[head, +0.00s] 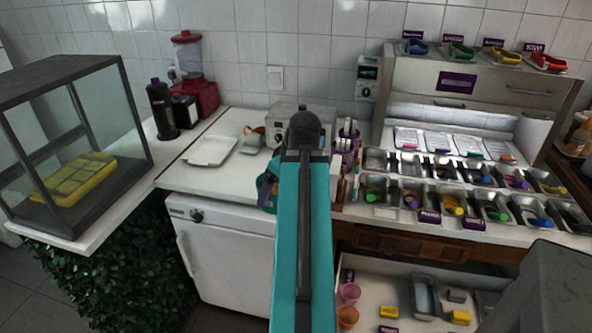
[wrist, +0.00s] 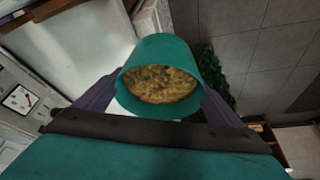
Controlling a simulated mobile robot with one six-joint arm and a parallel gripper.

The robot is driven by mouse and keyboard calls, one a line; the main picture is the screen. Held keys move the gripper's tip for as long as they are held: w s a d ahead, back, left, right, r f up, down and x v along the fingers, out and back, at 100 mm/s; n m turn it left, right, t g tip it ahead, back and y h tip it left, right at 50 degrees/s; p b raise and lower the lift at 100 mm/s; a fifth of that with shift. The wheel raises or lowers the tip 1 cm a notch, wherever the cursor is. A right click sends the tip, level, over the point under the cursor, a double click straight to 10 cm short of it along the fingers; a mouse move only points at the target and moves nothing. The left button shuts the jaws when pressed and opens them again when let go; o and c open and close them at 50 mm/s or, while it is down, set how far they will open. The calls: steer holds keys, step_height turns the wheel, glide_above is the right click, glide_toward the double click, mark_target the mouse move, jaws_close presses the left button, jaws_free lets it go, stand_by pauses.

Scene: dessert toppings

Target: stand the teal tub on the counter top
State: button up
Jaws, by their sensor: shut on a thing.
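The teal tub (wrist: 193,60) is between the purple fingers of my gripper (wrist: 160,84) in the wrist view. The gripper is shut on it. The tub's open mouth faces the camera and shows a brown, crumbly filling. In the head view, a teal part of the tub (head: 266,188) shows left of my arm, by the front edge of the white counter top (head: 190,178). My arm hides most of the tub and gripper there. I cannot tell whether the tub touches the counter.
A white tray (head: 210,150) and a red blender (head: 190,75) are on the left counter. A grey appliance (head: 283,118) and a purple holder (head: 346,146) stand behind my arm. Topping bins (head: 450,203) fill the right side. The counter's front left is clear.

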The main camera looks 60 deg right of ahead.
steer(key=shift+d+r+p, duration=0.1)
steer(key=shift+d+p, duration=0.15)
steer(key=shift+p, duration=0.65)
steer(key=w+d+f+p, duration=0.1)
steer(key=d+p, duration=0.1)
steer(key=d, duration=1.1)
steer(key=shift+w+d+f+p, duration=0.2)
steer(key=shift+w+f+p, duration=0.05)
steer(key=shift+w+p, duration=0.1)
steer(key=shift+f+p, duration=0.55)
steer(key=shift+f, duration=1.25)
steer(key=shift+f, duration=0.1)
steer(key=o, duration=1)
steer(key=shift+o, duration=0.2)
steer(key=shift+r, duration=0.2)
